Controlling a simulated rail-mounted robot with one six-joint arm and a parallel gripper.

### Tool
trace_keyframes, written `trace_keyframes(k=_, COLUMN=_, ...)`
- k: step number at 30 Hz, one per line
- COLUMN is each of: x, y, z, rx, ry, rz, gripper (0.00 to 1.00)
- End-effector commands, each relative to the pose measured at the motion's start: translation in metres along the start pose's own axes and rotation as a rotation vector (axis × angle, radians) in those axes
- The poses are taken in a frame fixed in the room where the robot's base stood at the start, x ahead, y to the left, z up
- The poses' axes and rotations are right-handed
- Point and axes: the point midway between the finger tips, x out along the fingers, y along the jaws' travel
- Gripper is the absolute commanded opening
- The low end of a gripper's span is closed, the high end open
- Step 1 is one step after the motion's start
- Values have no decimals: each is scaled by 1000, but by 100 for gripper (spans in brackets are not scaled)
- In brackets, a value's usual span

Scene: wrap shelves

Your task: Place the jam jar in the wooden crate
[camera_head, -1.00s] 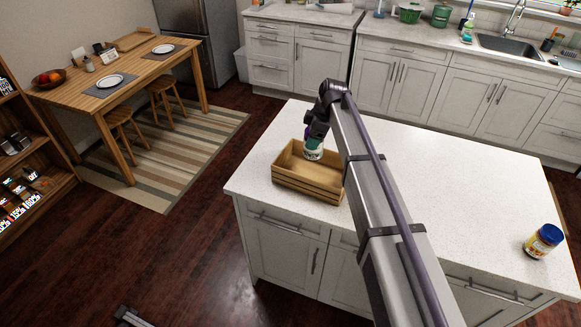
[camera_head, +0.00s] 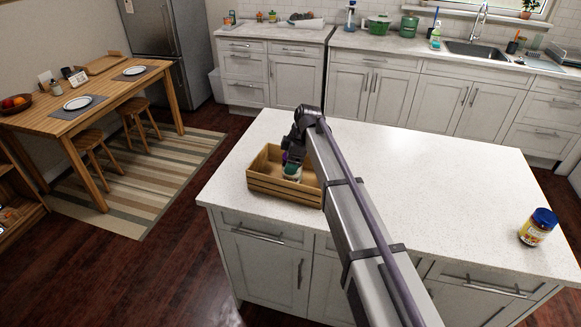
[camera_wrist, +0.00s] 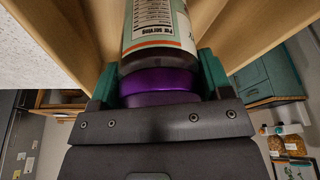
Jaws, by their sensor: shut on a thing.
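The jam jar (camera_wrist: 162,25), dark with a purple lid and a pale label, is held by the lid between the teal fingers of my gripper (camera_wrist: 159,82) in the wrist view. In the head view its pale label (camera_head: 292,178) shows just below my gripper (camera_head: 291,167). The wooden crate (camera_head: 283,193) is a light slatted box on the island's left part. The jar is within the crate's opening, low between its walls. The front wall and gripper hide part of it, and I cannot tell whether its base touches the crate floor.
A blue-lidded jar with a yellow label (camera_head: 536,230) stands near the island's right end. The white countertop (camera_head: 440,180) between is clear, apart from my arm above it. A dining table (camera_head: 105,95) is at the left; sink counters (camera_head: 400,45) run behind.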

Motion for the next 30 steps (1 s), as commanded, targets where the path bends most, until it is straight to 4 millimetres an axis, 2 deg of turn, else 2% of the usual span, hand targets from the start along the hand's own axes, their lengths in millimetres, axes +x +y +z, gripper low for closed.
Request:
trace_keyframes(k=6, x=4, y=0, z=1, rx=0, ry=0, rz=0, gripper=24)
trace_keyframes(k=7, x=2, y=0, z=0, rx=0, ry=0, rz=0, gripper=75)
trace_keyframes(k=14, x=2, y=0, z=0, rx=0, ry=0, rz=0, gripper=97)
trace_keyframes(k=23, x=-3, y=0, z=-1, rx=0, ry=0, rz=0, gripper=97)
trace_keyframes(k=26, x=-16, y=0, z=-2, rx=1, ry=0, rz=0, gripper=97)
trace_keyframes(k=30, x=-49, y=0, z=-4, rx=1, ry=0, rz=0, gripper=97)
